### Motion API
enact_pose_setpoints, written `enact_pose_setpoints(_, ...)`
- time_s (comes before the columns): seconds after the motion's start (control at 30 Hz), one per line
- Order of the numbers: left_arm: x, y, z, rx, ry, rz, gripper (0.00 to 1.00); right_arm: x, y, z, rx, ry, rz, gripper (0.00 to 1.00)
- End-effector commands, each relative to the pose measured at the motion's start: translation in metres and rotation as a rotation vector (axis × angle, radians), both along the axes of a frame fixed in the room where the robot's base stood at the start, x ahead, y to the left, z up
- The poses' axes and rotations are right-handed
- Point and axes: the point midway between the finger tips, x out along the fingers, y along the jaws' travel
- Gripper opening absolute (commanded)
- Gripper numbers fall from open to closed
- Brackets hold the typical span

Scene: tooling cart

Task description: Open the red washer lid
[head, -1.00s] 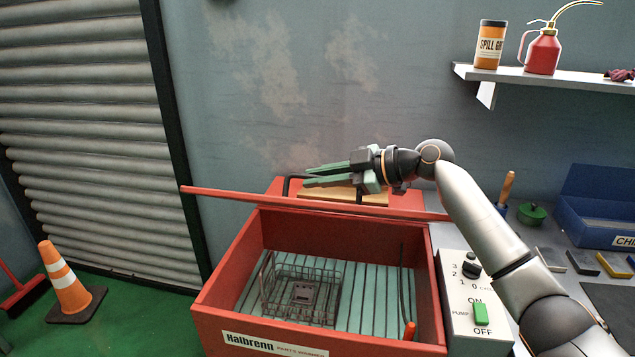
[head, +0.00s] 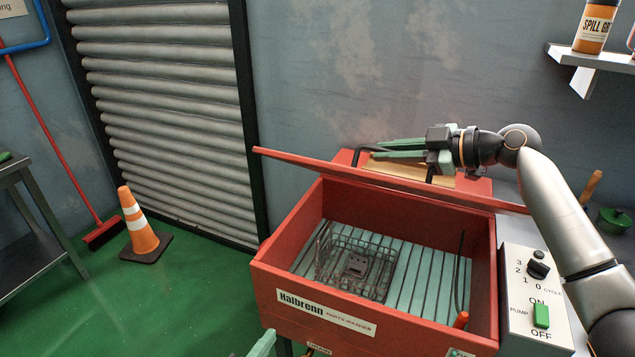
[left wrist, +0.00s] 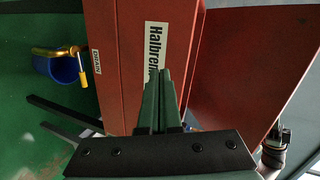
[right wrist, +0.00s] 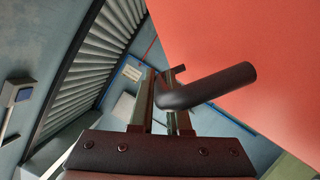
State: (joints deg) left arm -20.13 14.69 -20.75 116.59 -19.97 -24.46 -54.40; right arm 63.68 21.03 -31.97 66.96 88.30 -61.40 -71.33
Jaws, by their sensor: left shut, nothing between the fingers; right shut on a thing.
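The red washer (head: 285,245) stands with its lid (head: 400,182) raised, seen nearly edge-on along the back of the open tub. My right gripper (head: 390,150) is behind the lid's upper edge, shut on the black lid handle (head: 360,152). In the right wrist view the handle (right wrist: 215,86) crosses the fingers (right wrist: 160,100) beside the red lid face (right wrist: 250,55). My left gripper (head: 264,344) just enters the bottom of the head view. The left wrist view shows its fingers (left wrist: 162,100) shut and empty, in front of the washer's labelled front.
A wire basket (head: 355,265) sits inside the tub. A control box (head: 535,300) with knob and green switch stands right of it. An orange cone (head: 138,228) and dark table (head: 35,220) stand left on open green floor.

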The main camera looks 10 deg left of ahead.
Motion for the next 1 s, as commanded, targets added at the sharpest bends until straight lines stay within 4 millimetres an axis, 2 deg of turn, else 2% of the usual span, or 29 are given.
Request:
enact_pose_setpoints(0.03,0.011,-0.004,0.019,0.119,-0.078,-0.047,0.00,0.001,-0.002,-0.002,-0.003,0.001,-0.007,0.00)
enact_pose_setpoints(0.2,0.035,-0.015,0.074,0.540,-0.323,-0.165,0.00,0.001,-0.002,-0.002,-0.003,0.002,-0.006,0.00)
enact_pose_setpoints(0.4,0.051,-0.027,0.139,1.031,-0.594,-0.226,0.00,0.001,-0.002,-0.002,-0.003,0.002,-0.006,0.00)
enact_pose_setpoints(0.5,0.054,-0.032,0.165,1.237,-0.697,-0.225,0.00,0.001,-0.002,-0.002,-0.004,0.003,-0.007,0.00)
enact_pose_setpoints(0.7,0.055,-0.038,0.195,1.495,-0.812,-0.206,0.00,0.001,-0.002,-0.003,-0.004,0.003,-0.007,0.00)
enact_pose_setpoints(0.87,0.060,-0.041,0.203,1.558,-0.836,-0.197,0.00,0.001,-0.002,-0.003,-0.004,0.003,-0.006,0.00)
enact_pose_setpoints(1.0,0.074,-0.046,0.206,1.559,-0.837,-0.196,0.00,0.001,-0.002,-0.003,-0.005,0.004,-0.006,0.00)
